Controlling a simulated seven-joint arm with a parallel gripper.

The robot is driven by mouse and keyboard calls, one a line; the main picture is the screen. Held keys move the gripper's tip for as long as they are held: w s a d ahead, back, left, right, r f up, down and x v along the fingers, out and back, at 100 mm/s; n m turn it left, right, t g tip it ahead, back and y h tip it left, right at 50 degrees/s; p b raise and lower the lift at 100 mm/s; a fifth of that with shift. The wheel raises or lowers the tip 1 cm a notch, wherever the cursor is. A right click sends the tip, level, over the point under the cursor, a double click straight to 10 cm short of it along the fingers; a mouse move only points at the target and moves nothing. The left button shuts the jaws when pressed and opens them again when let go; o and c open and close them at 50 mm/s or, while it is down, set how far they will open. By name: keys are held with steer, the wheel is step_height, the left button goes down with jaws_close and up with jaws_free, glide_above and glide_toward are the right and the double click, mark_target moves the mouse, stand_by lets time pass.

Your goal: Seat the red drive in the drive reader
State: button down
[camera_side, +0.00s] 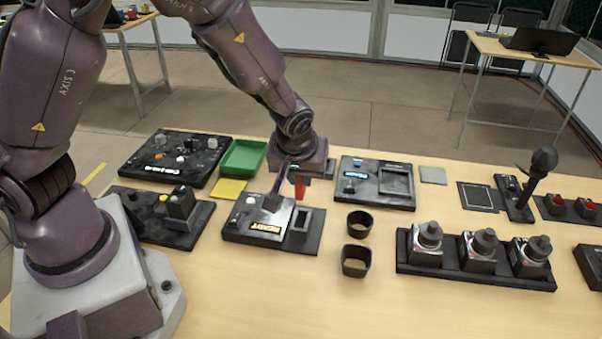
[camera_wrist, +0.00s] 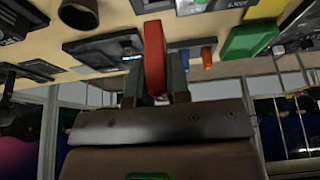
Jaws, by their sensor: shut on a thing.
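The red drive (camera_side: 299,187) is held upright in my gripper (camera_side: 293,178), which is shut on it. In the wrist view the drive (camera_wrist: 154,52) stands out between the two fingers of my gripper (camera_wrist: 156,72). The drive reader (camera_side: 258,239) is the dark panel with a lit yellow label below my gripper. Its raised block (camera_side: 302,221) with a dark slot is at the panel's right end. The drive is above the block and apart from it in the side view. In the wrist view the reader (camera_wrist: 190,5) shows only partly at the top edge.
A green tray (camera_side: 243,157) and yellow pad (camera_side: 229,190) lie behind the reader. Another dark panel (camera_side: 372,203) is at back right. Two black cups, round (camera_side: 360,223) and squarer (camera_side: 355,261), stand right of the reader. A rack (camera_side: 470,277) of capped blocks is farther right. The front table is clear.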

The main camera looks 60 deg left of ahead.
mark_target(301, 197)
steer(key=shift+f, duration=2.9)
steer(key=shift+f, duration=1.6)
steer(key=c, duration=1)
jaws_free()
steer(key=v, duration=1.3)
